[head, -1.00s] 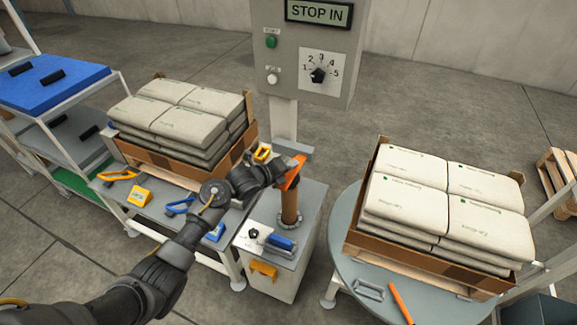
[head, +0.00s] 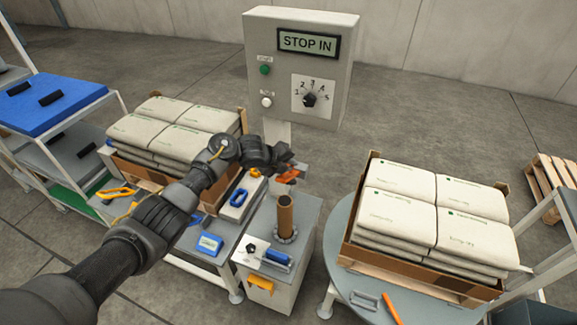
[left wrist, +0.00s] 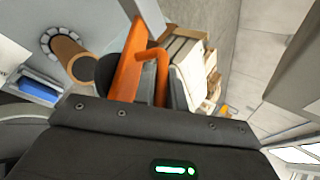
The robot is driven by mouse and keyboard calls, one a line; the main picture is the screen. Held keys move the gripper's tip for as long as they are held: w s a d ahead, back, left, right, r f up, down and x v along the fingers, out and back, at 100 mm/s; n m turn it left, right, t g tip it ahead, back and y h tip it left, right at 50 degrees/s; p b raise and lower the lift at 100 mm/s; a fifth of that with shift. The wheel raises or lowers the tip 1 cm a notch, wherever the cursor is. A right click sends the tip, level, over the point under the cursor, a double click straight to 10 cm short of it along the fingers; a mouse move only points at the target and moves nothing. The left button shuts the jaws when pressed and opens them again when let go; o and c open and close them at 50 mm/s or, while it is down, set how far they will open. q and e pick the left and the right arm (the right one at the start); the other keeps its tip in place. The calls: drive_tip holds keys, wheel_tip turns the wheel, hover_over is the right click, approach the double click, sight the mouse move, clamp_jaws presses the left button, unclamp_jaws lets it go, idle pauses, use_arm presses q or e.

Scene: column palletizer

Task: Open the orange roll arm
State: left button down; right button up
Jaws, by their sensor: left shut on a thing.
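The orange roll arm (head: 289,176) shows as a small orange piece at the tip of my left gripper (head: 284,168), behind the brown roll (head: 285,215) in the head view. In the left wrist view the orange arm (left wrist: 126,68) runs up as a flat bar with a bent orange handle (left wrist: 161,78) beside it. My left gripper is shut on the orange arm; its fingers are partly hidden. The brown roll (left wrist: 66,50) stands to the left in that view, its top uncovered. My right gripper is not in view.
A grey control box (head: 330,60) reading STOP IN stands behind. Bag stacks sit in cartons at left (head: 150,170) and on the round table (head: 345,235) at right. A cabinet (head: 265,295) carries the roll, with a blue handle (head: 277,256) near it.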

use_arm(q)
drive_tip(key=c, duration=1.5)
unclamp_jaws()
drive_tip(key=shift+o, duration=0.2)
drive_tip(key=v, duration=1)
drive_tip(key=shift+s+a+r+b, duration=0.2)
drive_tip(key=shift+r+b, duration=0.05)
drive_tip(key=shift+b, duration=0.05)
drive_tip(key=shift+f, duration=0.1)
